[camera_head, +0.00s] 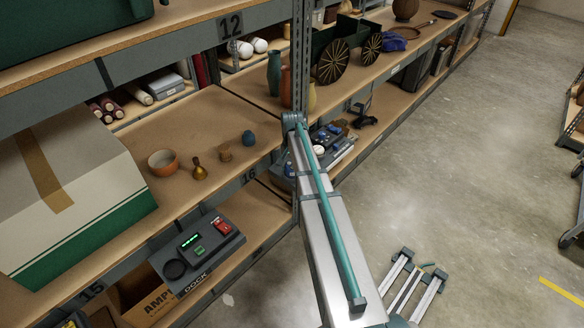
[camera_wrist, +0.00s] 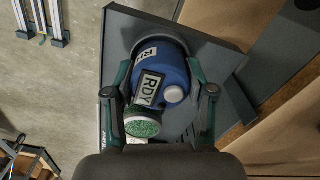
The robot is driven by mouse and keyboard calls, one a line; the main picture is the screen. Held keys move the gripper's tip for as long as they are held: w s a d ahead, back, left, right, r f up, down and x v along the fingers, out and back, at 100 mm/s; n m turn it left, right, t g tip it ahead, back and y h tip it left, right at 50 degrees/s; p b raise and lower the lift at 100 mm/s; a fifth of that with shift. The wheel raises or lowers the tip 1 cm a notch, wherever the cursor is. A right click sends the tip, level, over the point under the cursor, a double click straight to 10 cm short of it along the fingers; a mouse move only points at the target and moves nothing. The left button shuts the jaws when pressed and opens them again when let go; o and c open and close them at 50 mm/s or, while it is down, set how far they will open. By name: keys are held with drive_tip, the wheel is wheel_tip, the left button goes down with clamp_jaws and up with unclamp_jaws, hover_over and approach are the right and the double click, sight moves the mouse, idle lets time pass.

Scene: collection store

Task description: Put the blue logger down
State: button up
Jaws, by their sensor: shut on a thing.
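My fingers are not clear there.
A dark dock box (camera_head: 205,250) with a red switch and green lights sits low on the left. A bowl (camera_head: 163,162), a brass bell (camera_head: 199,172) and a dark blue egg-shaped thing (camera_head: 248,137) stand on the shelf above. A shelf post (camera_head: 300,60) rises close to my arm.

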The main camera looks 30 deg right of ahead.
drive_tip(key=shift+f, duration=0.35)
drive_tip(key=o, duration=1.3)
drive_tip(key=shift+r, duration=0.1)
wheel_tip(320, 180, up, 12)
drive_tip(key=b, duration=0.1)
drive_tip(key=s+a+f+n+g, duration=0.1)
drive_tip(key=s+a+f+n, duration=0.1)
drive_tip(key=s+a+f, duration=0.45)
drive_tip(key=s+a+f+n+g, duration=0.1)
drive_tip(key=s+a+f, duration=0.2)
drive_tip(key=s+f, duration=0.65)
drive_tip(key=s+a+f+n+g, duration=0.15)
drive_tip(key=s+a+f, duration=0.3)
drive_tip(key=f, duration=0.75)
drive_tip(key=s+a+f+n+g, duration=0.1)
drive_tip(key=s+a+f, duration=0.1)
drive_tip(key=s, duration=0.8)
drive_tip(key=s+a+f+n+g, duration=0.1)
drive_tip(key=s+f, duration=0.4)
drive_tip(key=s, duration=0.5)
drive_tip(key=s+a+f+n+g, duration=0.1)
drive_tip(key=s+a+f+n, duration=0.2)
drive_tip(key=s, duration=0.7)
drive_tip(key=shift+a+f, duration=0.2)
drive_tip(key=shift+a, duration=0.15)
drive_tip(key=shift+r, duration=0.1)
